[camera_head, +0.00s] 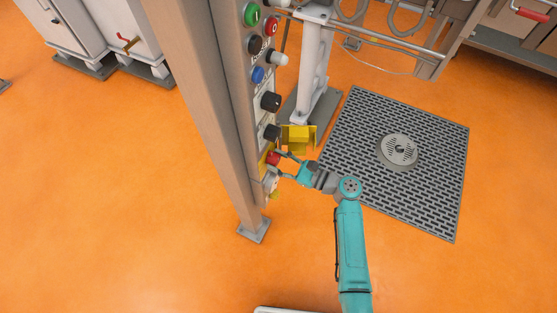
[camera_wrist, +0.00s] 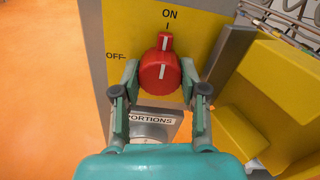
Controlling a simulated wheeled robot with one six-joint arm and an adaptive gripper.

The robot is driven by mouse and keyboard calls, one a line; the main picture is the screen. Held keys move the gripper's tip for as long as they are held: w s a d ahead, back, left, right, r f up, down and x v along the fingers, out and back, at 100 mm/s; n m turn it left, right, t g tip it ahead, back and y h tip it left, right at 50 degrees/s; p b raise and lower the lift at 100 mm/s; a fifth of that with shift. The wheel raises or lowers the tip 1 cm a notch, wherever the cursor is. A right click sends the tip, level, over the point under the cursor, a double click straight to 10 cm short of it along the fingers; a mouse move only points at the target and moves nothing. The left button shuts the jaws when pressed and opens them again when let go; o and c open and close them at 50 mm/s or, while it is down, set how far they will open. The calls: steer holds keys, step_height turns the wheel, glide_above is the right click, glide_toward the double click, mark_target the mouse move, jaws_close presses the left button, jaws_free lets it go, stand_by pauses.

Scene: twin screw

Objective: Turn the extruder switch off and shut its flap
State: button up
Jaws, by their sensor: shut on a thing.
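The red extruder switch (camera_wrist: 160,76) sits on a yellow plate (camera_wrist: 197,28) marked ON at the top and OFF at the left. Its pointer is up at ON. My gripper (camera_wrist: 159,84) is shut on the switch, one finger on each side. In the head view the switch (camera_head: 272,158) is low on the control column, with my gripper (camera_head: 279,163) reaching it from the right. The yellow flap (camera_head: 297,138) stands open to the right of the switch. It also fills the right of the wrist view (camera_wrist: 280,95).
A dial under a PORTIONS label (camera_wrist: 150,118) sits just below the switch, partly behind my gripper. More knobs and buttons (camera_head: 257,74) line the column (camera_head: 212,100) above. A dark floor grating (camera_head: 430,190) lies to the right. The orange floor at left is clear.

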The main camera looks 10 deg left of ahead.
steer(key=shift+n, duration=0.4)
steer(key=n, duration=0.3)
steer(key=shift+n, duration=0.4)
steer(key=n, duration=0.4)
steer(key=shift+n, duration=0.3)
steer(key=n, duration=0.4)
steer(key=shift+n, duration=2.2)
steer(key=o, duration=1.1)
steer(key=shift+o, duration=0.2)
